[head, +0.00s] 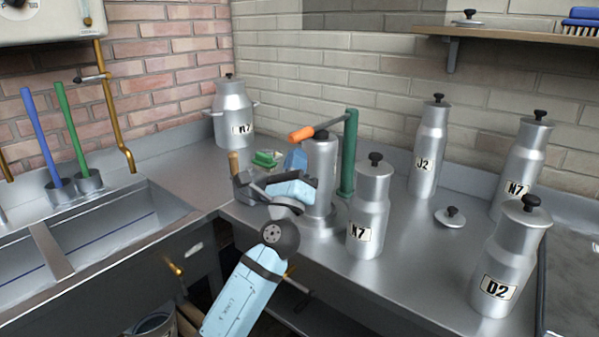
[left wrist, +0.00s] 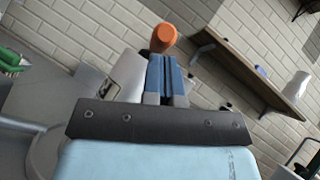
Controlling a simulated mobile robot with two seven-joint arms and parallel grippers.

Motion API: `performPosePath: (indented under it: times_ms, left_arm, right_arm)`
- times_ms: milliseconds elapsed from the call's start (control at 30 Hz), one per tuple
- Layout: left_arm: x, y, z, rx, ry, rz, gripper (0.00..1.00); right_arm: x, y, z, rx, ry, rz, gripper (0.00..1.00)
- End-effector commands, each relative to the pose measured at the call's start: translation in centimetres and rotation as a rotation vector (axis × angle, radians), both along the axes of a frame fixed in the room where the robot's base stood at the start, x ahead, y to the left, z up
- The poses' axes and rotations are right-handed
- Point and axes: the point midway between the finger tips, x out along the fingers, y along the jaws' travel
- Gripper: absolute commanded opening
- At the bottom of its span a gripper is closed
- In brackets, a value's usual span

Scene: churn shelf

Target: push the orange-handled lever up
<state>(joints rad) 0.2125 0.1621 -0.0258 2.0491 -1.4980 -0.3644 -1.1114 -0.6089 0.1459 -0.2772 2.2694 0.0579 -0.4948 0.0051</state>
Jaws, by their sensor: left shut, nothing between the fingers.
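The orange handle (head: 301,133) is on the end of a grey lever arm (head: 330,123), which slopes slightly upward to the right toward the top of a green post (head: 350,155). A metal cylinder (head: 321,180) stands below the lever. My left gripper (head: 296,158) is shut and empty, its blue fingers pointing up just below the orange handle. In the left wrist view the shut fingers (left wrist: 166,76) point at the end of the orange handle (left wrist: 164,38). I cannot tell whether they touch. My right gripper is not in view.
A metal churn (head: 369,205) stands close to the right of the lever stand, with several more further right. A loose lid (head: 450,217) lies on the counter. A green brush-like item (head: 267,158) lies behind my gripper. A sink (head: 110,230) is at left.

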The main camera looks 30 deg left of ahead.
Motion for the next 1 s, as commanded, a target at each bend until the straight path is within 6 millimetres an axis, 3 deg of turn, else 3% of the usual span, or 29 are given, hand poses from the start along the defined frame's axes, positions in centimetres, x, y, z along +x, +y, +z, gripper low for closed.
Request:
performPosePath:
  times_ms: [300,633,833,1000]
  left_arm:
    - [0.0,0.3,0.6,-0.001,0.0,-0.001,0.0]
    - [0.0,0.3,1.1,0.0,0.008,0.0,0.0]
    - [-0.1,0.3,2.6,0.003,0.042,0.0,0.0]
    - [-0.2,0.4,4.5,0.006,0.098,-0.001,0.0]
  right_arm:
    - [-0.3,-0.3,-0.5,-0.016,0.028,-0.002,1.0]
    - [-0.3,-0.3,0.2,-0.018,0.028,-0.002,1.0]
    - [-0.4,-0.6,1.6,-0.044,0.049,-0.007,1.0]
    - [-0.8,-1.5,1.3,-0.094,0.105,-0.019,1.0]
